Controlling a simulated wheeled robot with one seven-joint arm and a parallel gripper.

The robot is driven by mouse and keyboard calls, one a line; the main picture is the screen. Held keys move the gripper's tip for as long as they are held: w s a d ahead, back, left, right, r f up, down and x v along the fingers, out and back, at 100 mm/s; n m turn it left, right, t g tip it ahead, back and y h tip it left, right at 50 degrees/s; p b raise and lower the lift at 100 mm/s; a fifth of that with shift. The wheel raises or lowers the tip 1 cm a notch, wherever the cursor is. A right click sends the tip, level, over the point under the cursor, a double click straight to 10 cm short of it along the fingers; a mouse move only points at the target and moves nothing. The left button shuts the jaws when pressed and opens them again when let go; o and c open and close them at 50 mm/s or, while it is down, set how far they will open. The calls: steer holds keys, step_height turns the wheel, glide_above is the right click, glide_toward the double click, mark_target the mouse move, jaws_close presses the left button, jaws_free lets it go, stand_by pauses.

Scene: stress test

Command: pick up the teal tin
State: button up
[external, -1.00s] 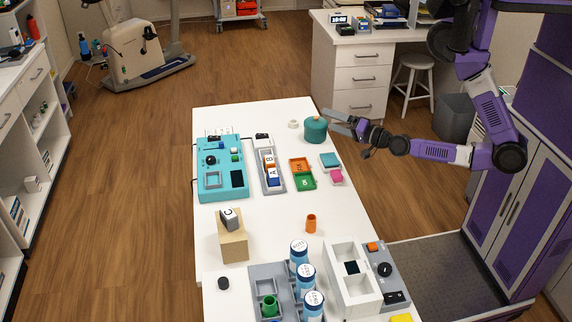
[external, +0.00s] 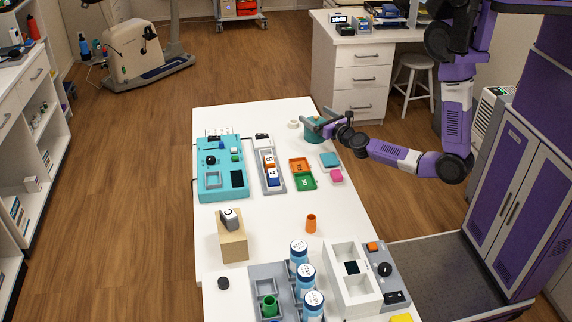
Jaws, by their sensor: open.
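The teal tin (external: 313,135) stands upright near the far right edge of the white table (external: 270,222). My gripper (external: 318,124) is open and has reached the tin from the right, with its fingers at the tin's upper part. The fingers hide part of the tin's top and right side. I cannot tell at this size whether the fingers touch it.
A small white ring-like item (external: 293,124) sits just left of the tin. Teal and pink blocks (external: 330,160), orange and green trays (external: 301,166) and a teal console (external: 222,170) lie nearer. The table's far left corner is clear.

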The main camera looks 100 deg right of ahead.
step_height(320, 180, down, 2)
step_height(320, 180, down, 4)
steer(key=shift+w+f+b, duration=0.1)
steer(key=shift+b, duration=0.6)
steer(key=shift+r+p+x, duration=0.15)
steer(key=shift+p+x, duration=0.05)
steer(key=shift+x, duration=0.5)
steer(key=shift+r+p+x, duration=0.1)
steer(key=shift+p+x, duration=0.1)
steer(key=shift+x, duration=0.55)
steer(key=c, duration=1.5)
